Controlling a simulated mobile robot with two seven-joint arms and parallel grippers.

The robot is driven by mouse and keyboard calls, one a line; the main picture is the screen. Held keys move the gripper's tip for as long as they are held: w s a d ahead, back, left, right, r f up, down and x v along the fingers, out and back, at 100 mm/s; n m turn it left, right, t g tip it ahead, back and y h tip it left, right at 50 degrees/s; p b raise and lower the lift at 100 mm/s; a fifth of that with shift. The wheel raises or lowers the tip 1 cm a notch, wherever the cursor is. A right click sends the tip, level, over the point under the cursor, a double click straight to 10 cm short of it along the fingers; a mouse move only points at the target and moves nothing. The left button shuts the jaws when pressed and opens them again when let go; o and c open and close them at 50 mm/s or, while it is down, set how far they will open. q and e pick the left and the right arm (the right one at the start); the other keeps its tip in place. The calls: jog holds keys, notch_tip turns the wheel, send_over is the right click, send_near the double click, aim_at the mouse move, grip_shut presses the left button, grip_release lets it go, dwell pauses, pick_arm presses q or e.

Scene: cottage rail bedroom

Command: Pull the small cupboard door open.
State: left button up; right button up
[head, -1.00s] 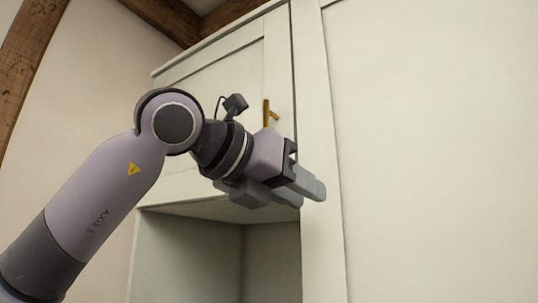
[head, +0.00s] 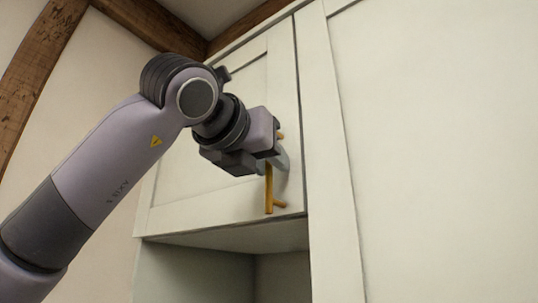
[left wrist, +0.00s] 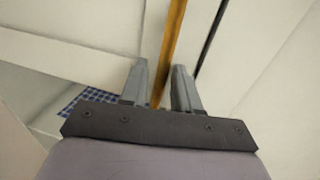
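The small cupboard door (head: 220,194) is a cream panelled door above an open niche, and it looks shut. Its brass bar handle (head: 268,194) stands upright near the door's right edge. My left gripper (head: 283,160) is at the handle's upper part and hides some of it. In the left wrist view the handle (left wrist: 173,35) runs down between the two grey fingers of the left gripper (left wrist: 161,78). The fingers are apart, with a narrow gap showing on each side of the bar. My right gripper is in neither view.
Below the door is an open niche (head: 205,272). A cream upright (head: 328,190) and a wide flat panel (head: 440,150) stand to the right. Wooden beams (head: 38,75) cross the upper left. A blue checked cloth (left wrist: 85,100) shows low in the left wrist view.

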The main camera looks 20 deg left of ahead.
pick_arm(q)
jog(key=shift+w, duration=0.2)
grip_shut()
jog(key=shift+s, duration=0.1)
